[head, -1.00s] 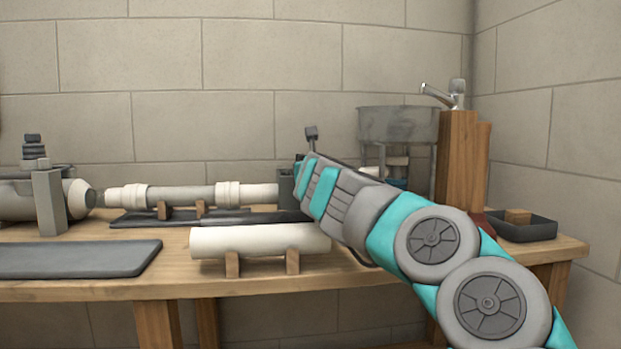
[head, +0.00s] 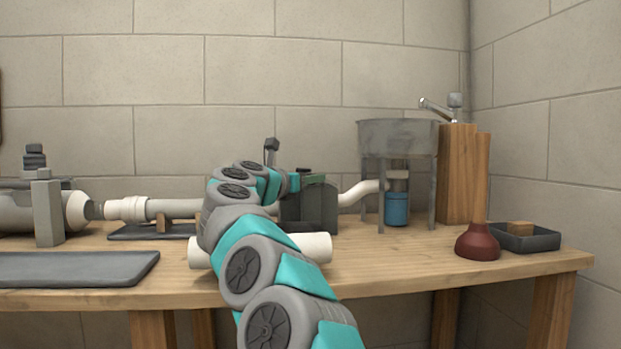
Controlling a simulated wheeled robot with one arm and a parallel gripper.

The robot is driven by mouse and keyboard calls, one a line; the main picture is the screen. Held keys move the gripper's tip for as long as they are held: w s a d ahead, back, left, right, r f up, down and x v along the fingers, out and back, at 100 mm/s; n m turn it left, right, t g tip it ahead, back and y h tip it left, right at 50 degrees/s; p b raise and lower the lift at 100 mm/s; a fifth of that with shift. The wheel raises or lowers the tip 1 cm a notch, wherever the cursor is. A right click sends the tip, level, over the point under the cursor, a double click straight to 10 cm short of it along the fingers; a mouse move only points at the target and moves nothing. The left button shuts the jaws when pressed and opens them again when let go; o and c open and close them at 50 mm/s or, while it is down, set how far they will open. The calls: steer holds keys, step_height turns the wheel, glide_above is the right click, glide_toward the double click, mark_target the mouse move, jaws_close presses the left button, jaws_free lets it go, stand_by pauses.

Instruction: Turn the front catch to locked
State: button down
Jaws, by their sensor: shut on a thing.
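My gripper (head: 299,181) is at the left upper front of a dark grey box-like unit (head: 318,208) in the middle of the bench. Its jaws are shut on a small part there, which I take to be the front catch. The catch itself is mostly hidden behind my gripper and wrist, so I cannot tell its angle. A small black piece (head: 303,171) shows on top of the unit.
A white pipe (head: 315,248) lies in front of the unit, partly behind my arm. A grey basin (head: 398,138) on legs, a blue canister (head: 397,208) and a red-brown plunger (head: 478,242) stand to the right.

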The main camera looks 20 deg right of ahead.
steer(key=shift+m+g, duration=0.3)
steer(key=shift+g, duration=0.1)
stand_by(0.3)
steer(key=c, duration=0.5)
jaws_free()
steer(key=v, duration=0.7)
steer(key=shift+s+a+f, duration=0.15)
steer(key=shift+a, duration=0.2)
